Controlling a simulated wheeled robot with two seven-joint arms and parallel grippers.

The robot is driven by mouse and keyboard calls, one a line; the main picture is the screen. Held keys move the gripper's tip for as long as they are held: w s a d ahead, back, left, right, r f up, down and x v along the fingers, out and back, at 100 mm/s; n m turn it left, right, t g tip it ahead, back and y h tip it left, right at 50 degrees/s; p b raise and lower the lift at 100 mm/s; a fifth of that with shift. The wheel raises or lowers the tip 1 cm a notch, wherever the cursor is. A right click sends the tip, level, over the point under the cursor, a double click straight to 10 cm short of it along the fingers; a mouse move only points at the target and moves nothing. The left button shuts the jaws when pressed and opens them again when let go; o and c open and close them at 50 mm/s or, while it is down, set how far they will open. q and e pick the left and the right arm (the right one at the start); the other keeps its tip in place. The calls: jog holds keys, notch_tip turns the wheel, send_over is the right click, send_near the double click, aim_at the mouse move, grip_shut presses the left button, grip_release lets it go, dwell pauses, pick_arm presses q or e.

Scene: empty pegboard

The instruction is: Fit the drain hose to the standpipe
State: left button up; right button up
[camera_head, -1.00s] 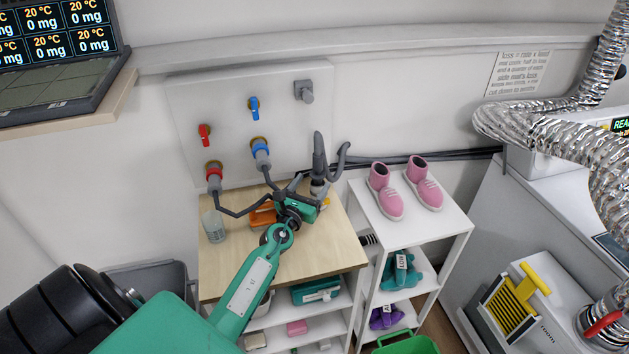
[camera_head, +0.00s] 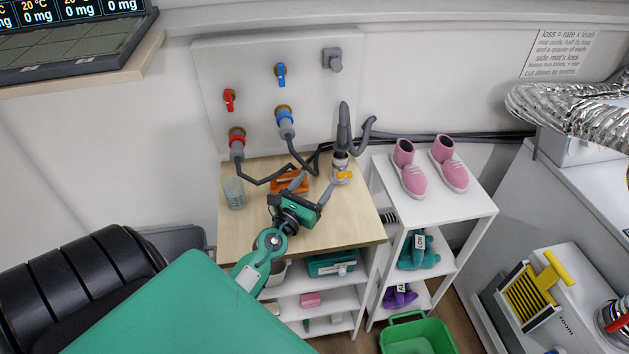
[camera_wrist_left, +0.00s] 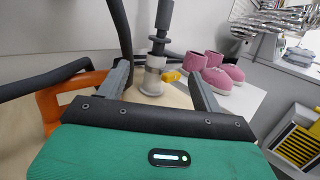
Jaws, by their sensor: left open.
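A dark grey upright hose end (camera_head: 344,125) stands at the back right of the wooden table; it also shows in the wrist view (camera_wrist_left: 164,18). Its lower end meets a clear and silver standpipe fitting (camera_head: 341,168) with a yellow lever (camera_head: 345,175). I cannot tell how deep it sits. A grey hooked hose piece (camera_head: 367,132) curves up beside it. My left gripper (camera_head: 312,188) is open and empty, in front and left of the fitting. In the wrist view, the fitting (camera_wrist_left: 152,76) stands beyond and between the open fingers (camera_wrist_left: 160,88). My right gripper is not in view.
An orange object (camera_head: 288,184) lies close behind my left gripper. A clear cup (camera_head: 234,194) stands at the table's left. Two inlet hoses hang from the wall panel (camera_head: 310,95). Pink shoes (camera_head: 410,170) top the white shelf (camera_head: 475,207) at right.

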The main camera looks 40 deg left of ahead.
pick_arm(q)
jog(key=shift+w+d+r, duration=0.1)
jog(key=c, duration=0.5)
jog(key=w+d+r+m+h, duration=0.2)
jog(key=w+d, duration=0.1)
jog(key=w+d+m+h+p, duration=0.1)
jog(key=d, duration=0.1)
jog(key=shift+w+d+r+h, duration=0.2)
jog(key=shift+r+h, duration=0.1)
jog(key=shift+r, duration=0.1)
grip_shut()
jog(key=w+d+r+m+g+h+p, duration=0.25)
jog(key=w+d+m+g+h, duration=0.2)
jog(key=d+m, duration=0.4)
jog(key=w+d+r+m+g+h+p, duration=0.1)
jog(key=w+d+r+m+g+h, duration=0.35)
jog(key=d+m, duration=0.4)
jog(key=m+g+y+p, duration=0.55)
jog(key=g+y, duration=0.25)
jog(key=y, duration=0.5)
send_near(343, 125)
jog(key=shift+m, duration=0.25)
jog(key=shift+b+x, duration=1.7)
jog(key=shift+x, duration=1.55)
